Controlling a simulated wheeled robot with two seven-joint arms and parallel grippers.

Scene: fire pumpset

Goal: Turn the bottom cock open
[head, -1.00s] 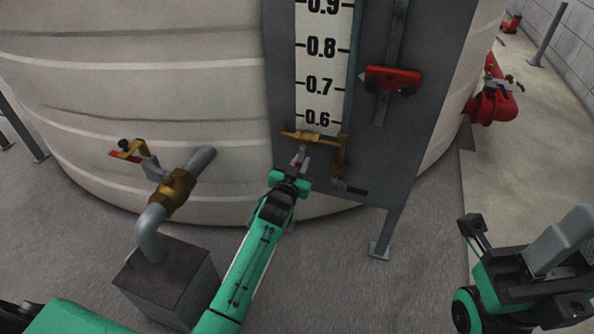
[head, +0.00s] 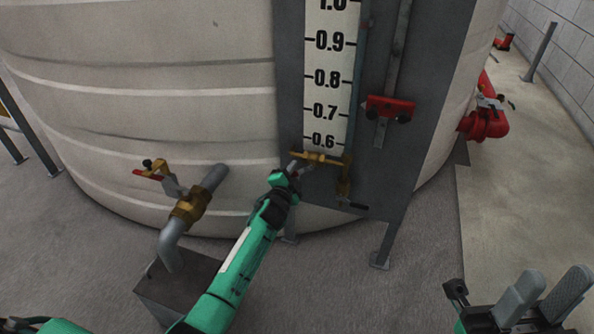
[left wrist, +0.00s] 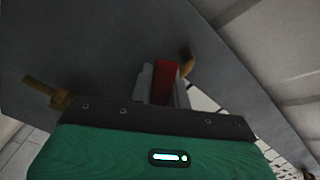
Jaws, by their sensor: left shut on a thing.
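The bottom cock (head: 322,158) is a brass fitting at the foot of the level gauge, just under the 0.6 mark. My left gripper (head: 297,168) is at its left, at the lower edge of the grey gauge plate. In the left wrist view a red handle (left wrist: 163,82) stands between the two grey fingers of my left gripper (left wrist: 164,88), which are shut on it. Brass parts (left wrist: 48,93) show beside the fingers. In the head view the gripper mostly hides the handle. My right gripper (head: 543,298) is open and empty at the lower right.
A brass valve with a red handle (head: 188,207) sits on a grey pipe at left, above a dark block (head: 180,285). A red slider (head: 390,108) is on the gauge plate (head: 375,170). The white tank (head: 140,120) stands behind.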

